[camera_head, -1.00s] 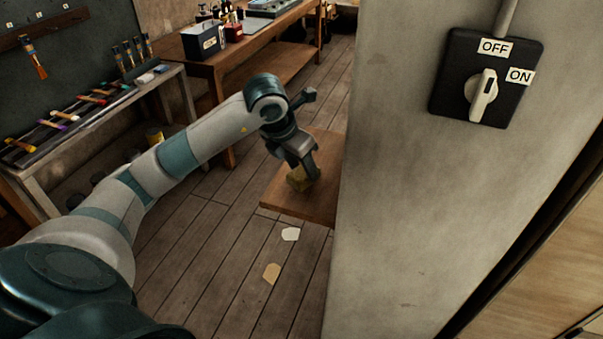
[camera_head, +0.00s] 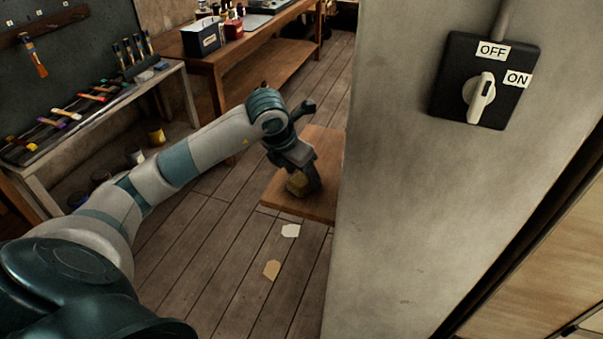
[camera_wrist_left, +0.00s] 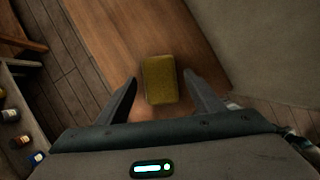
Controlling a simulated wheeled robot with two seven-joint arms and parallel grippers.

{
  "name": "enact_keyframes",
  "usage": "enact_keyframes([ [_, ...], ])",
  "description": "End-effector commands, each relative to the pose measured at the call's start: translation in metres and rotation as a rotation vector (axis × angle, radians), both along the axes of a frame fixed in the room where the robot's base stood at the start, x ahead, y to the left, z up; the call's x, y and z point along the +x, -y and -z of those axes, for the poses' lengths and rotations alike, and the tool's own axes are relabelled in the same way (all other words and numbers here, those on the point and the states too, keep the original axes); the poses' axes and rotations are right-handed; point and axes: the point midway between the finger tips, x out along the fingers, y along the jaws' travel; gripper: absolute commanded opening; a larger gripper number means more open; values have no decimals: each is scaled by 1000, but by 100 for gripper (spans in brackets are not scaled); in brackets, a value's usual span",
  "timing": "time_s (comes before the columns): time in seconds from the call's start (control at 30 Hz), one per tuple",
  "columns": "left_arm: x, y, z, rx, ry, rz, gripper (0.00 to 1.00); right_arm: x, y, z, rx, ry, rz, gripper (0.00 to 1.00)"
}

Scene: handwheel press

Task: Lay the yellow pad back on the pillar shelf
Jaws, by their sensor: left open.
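The yellow pad (camera_head: 297,184) is at the wooden pillar shelf (camera_head: 285,202), near its left part in the head view. In the left wrist view the pad (camera_wrist_left: 160,80) appears over the brown shelf board (camera_wrist_left: 130,30), between the two fingers. My left gripper (camera_head: 304,189) is right at the pad, with fingers apart. In the left wrist view the left gripper (camera_wrist_left: 160,88) is open, with a visible gap on each side of the pad. The far part of the shelf is partly hidden by my arm and the pillar. My right gripper is not in view.
The grey pillar (camera_head: 400,200) stands right of the shelf and carries a black OFF/ON switch (camera_head: 482,90). A tool bench (camera_head: 90,110) and a wooden table (camera_head: 255,45) stand at the left and back. Two paper scraps (camera_head: 290,231) lie on the floor.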

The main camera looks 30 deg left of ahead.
Motion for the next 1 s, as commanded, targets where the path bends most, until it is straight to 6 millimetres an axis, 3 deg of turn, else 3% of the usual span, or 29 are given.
enact_keyframes([
  [0.27, -8, -2, -21, 2, 4, 0, 61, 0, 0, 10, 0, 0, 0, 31],
  [0.7, -36, -6, -89, 1, 4, -1, 61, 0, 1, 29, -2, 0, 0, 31],
  [1.0, -45, -7, -109, 1, 1, 0, 61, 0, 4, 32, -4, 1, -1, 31],
])
